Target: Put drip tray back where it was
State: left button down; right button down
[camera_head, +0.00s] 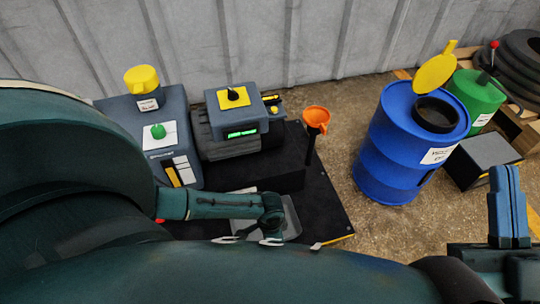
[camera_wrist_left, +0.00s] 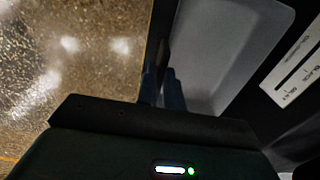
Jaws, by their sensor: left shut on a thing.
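The drip tray (camera_wrist_left: 232,50) is a shallow grey tray. It fills the upper middle of the left wrist view. My left gripper (camera_wrist_left: 162,80) is shut on the tray's near edge, with a finger on either side of it. In the head view, part of the grey tray (camera_head: 292,214) shows over the black platform, largely covered by my left arm. I cannot tell whether the tray touches the platform. My right gripper (camera_head: 509,205) is at the right edge of the head view, its fingers together and empty.
The black platform (camera_head: 325,205) carries a pump unit (camera_head: 222,135) and a grey control box (camera_head: 180,130). A blue drum (camera_head: 390,160) and a green canister (camera_head: 475,97) stand to the right. Floor between platform and drum is clear.

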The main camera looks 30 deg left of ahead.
pick_arm(q)
jog(key=shift+f, duration=0.1)
jog(key=c, duration=1.9)
grip_release()
jog(key=o, duration=0.4)
jog(key=shift+c, duration=0.2)
